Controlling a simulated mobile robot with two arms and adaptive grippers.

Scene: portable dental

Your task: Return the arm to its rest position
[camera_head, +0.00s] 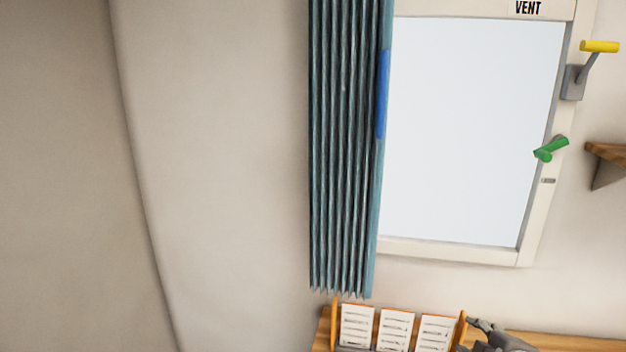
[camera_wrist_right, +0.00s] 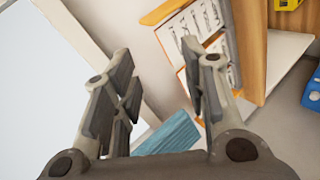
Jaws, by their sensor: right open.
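My right gripper (camera_head: 487,336) shows at the bottom edge of the head view, beside the right end of the card rack; most of its arm is out of the frame. In the right wrist view my right gripper (camera_wrist_right: 158,68) is open, with its two fingers apart and nothing between them. My left gripper and arm are not in view.
A wooden rack with printed cards (camera_head: 397,331) stands below the window (camera_head: 470,130). A teal curtain (camera_head: 340,150) with a blue strip (camera_head: 382,95) hangs at the window's left. A green handle (camera_head: 551,149), a yellow-handled lever (camera_head: 599,47) and a wooden shelf (camera_head: 608,152) are right.

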